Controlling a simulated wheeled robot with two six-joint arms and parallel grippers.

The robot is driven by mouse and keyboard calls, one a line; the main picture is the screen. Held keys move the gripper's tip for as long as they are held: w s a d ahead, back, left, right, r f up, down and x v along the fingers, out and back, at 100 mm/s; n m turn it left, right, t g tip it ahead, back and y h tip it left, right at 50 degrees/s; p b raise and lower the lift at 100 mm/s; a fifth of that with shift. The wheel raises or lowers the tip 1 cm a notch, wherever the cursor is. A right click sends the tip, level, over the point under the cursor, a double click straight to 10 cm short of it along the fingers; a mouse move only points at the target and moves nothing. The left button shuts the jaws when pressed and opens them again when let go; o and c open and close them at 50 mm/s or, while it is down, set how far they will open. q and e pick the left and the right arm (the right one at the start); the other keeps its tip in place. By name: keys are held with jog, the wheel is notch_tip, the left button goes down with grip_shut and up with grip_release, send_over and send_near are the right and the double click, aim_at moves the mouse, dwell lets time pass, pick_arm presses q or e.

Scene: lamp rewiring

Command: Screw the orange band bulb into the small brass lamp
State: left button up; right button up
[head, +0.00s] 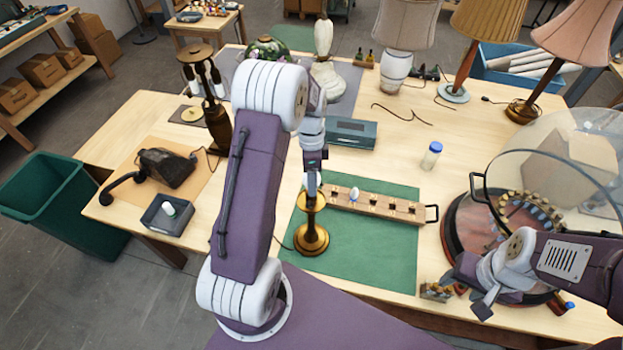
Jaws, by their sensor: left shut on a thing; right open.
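The small brass lamp (311,238) stands upright on the green mat (372,252), with its socket end at the top. My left gripper (313,188) points down right over the socket. It is shut on what seems to be the bulb, which the fingers hide, so I see no orange band and cannot tell whether it touches the socket. A wooden bulb rack (377,205) behind and right of the lamp holds one pale bulb (354,194); its other holes look dark. My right gripper (482,298) is open and empty at the right, near the table's front edge.
A round wooden tray (459,238) and large magnifier lens (545,185) crowd the right side. A white bottle with blue cap (431,157) and grey-green box (351,133) stand behind the mat. A small grey tray (165,216) is at left. The mat's front is clear.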

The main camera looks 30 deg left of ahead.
pick_arm(q)
jog(key=shift+m, duration=0.6)
jog(key=m, duration=0.2)
jog(key=shift+m+y, duration=0.4)
jog(key=m, duration=0.4)
jog(key=shift+m+y, duration=0.3)
jog(key=shift+y, duration=0.1)
jog(key=o, duration=1.5)
jog(key=shift+a+f, duration=0.1)
jog(key=shift+c, duration=0.2)
